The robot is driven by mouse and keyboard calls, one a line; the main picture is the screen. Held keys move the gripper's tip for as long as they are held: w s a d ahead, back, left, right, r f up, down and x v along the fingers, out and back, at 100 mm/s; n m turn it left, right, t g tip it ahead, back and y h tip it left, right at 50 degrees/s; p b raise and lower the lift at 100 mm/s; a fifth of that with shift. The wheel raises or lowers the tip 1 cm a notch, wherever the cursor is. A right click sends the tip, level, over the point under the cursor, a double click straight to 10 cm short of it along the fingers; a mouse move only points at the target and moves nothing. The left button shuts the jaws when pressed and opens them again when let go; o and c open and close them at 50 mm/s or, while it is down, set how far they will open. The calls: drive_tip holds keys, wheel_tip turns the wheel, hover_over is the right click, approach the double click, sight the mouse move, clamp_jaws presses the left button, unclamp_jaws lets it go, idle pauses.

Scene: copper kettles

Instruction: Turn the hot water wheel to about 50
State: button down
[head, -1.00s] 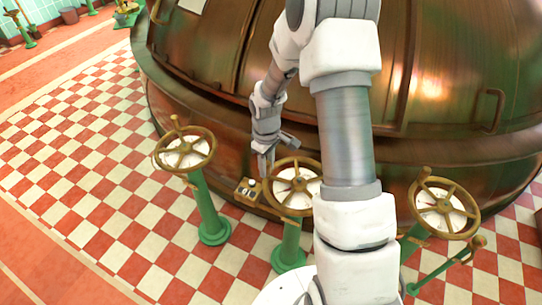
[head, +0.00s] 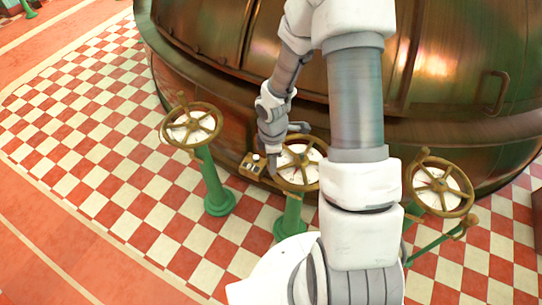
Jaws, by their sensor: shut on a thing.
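Three brass handwheels with white dials stand on green posts in front of the copper kettle. The middle wheel (head: 318,152) is partly hidden behind my arm. My gripper (head: 273,174) points down at this wheel's left rim and is shut on it or on its handle; the fingers hide which. The left wheel (head: 218,120) has an upright handle knob and stands free. The right wheel (head: 463,200) is also free. No dial marking or label can be read, so I cannot tell from the picture which wheel is for hot water.
The copper kettle (head: 230,75) rises close behind the wheels. The checkered floor (head: 90,120) at the left is clear.

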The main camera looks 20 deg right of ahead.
drive_tip(key=shift+s, duration=0.25)
idle(0.3)
drive_tip(key=c, duration=0.6)
unclamp_jaws()
drive_tip(key=shift+r, duration=0.1)
wheel_tip(320, 180, up, 17)
drive_tip(key=p, duration=0.6)
drive_tip(key=shift+r+p, duration=0.2)
drive_tip(key=shift+p, duration=0.1)
